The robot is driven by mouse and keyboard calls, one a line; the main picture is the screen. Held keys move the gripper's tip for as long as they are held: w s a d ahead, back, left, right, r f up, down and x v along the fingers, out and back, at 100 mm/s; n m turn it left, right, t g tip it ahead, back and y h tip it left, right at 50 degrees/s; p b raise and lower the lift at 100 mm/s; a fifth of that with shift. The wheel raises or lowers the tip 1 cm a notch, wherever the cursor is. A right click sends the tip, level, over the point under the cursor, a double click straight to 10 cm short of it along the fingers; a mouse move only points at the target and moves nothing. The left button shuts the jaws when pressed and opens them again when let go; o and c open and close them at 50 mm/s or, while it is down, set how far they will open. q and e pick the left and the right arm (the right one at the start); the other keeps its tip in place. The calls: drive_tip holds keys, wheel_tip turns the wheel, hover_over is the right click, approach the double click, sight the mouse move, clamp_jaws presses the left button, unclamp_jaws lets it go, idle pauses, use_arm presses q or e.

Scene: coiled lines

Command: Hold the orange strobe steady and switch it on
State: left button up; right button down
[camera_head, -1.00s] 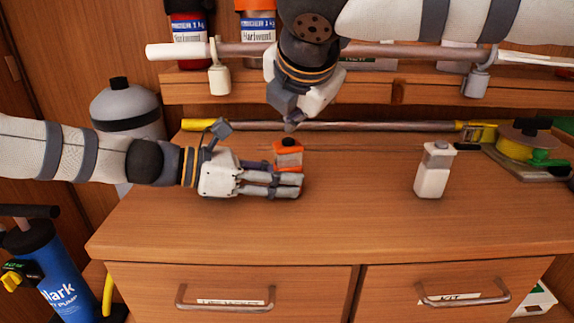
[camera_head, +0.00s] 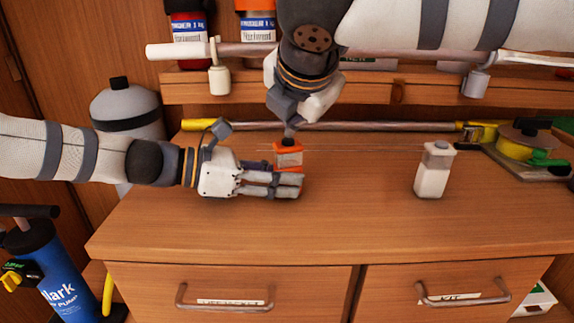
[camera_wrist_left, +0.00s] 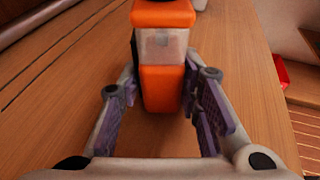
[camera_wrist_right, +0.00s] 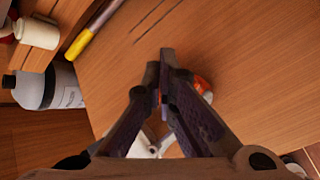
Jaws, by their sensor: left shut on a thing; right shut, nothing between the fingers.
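In the right wrist view the closed fingers (camera_wrist_right: 166,62) hide most of the strobe (camera_wrist_right: 203,88).
A white bottle-like unit (camera_head: 434,170) stands on the counter to the right. A pole with yellow ends (camera_head: 350,126) lies along the back. The counter front is clear.

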sight(293, 140)
use_arm(q)
drive_tip(key=shift+f, duration=0.1)
use_arm(e)
drive_tip(key=shift+f, duration=0.35)
idle(0.3)
drive_tip(key=shift+r, duration=0.7)
wheel_tip(293, 140, up, 6)
idle(0.4)
use_arm(q)
drive_tip(key=o, duration=0.9)
drive_tip(key=shift+o, duration=0.2)
